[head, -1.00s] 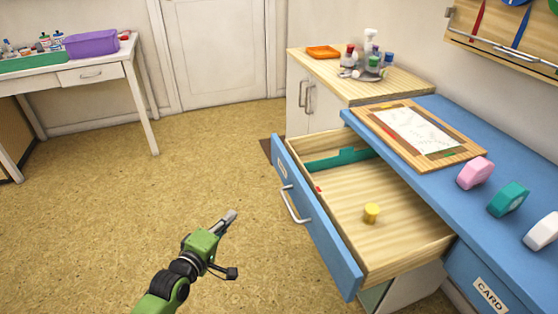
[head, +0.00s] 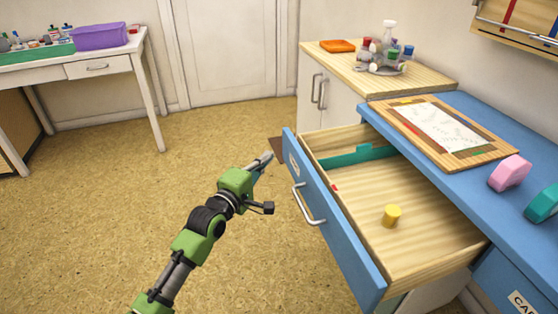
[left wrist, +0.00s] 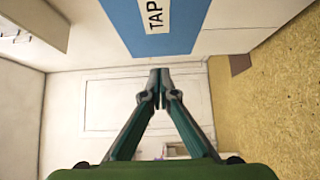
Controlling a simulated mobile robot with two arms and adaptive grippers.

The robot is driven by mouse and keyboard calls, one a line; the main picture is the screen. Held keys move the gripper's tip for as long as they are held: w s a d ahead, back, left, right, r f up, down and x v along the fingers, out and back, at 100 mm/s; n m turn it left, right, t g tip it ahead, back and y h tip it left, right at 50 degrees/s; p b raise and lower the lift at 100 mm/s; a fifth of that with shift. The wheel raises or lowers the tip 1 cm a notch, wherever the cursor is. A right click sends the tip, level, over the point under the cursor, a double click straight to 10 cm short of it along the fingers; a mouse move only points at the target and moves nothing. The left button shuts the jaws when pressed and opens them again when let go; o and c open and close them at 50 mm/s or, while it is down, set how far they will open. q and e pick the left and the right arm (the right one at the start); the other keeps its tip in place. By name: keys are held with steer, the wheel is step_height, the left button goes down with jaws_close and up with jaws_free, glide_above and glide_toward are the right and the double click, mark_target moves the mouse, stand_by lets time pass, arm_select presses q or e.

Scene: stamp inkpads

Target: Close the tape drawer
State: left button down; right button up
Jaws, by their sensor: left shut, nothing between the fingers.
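The tape drawer is pulled open from the blue counter, its blue front (head: 335,225) facing left with a silver handle (head: 309,204). Inside the drawer lie a yellow cylinder (head: 391,215) and a teal piece (head: 355,157) near its far end. My left gripper (head: 266,160) is shut and empty, just left of the far end of the drawer front, apart from it as far as I can tell. In the left wrist view, the closed fingertips (left wrist: 160,72) are below the blue front with its "TAP" label (left wrist: 156,15). My right gripper is not in view.
The blue counter (head: 470,115) holds a framed board (head: 448,130) and a pink tape dispenser (head: 510,172). A side cabinet (head: 340,85) stands behind the drawer. A white table (head: 85,68) stands at the far left.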

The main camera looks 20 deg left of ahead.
mark_target(286, 149)
arm_select(q)
steer(key=w+d, duration=0.1)
steer(key=d, duration=0.2)
steer(key=shift+w, duration=0.4)
steer(key=shift+w+d, duration=0.15)
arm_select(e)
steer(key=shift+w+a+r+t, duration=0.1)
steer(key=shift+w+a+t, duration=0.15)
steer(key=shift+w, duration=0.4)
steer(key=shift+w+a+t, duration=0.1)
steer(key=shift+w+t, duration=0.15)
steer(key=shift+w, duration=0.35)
arm_select(q)
steer(key=shift+d, duration=0.1)
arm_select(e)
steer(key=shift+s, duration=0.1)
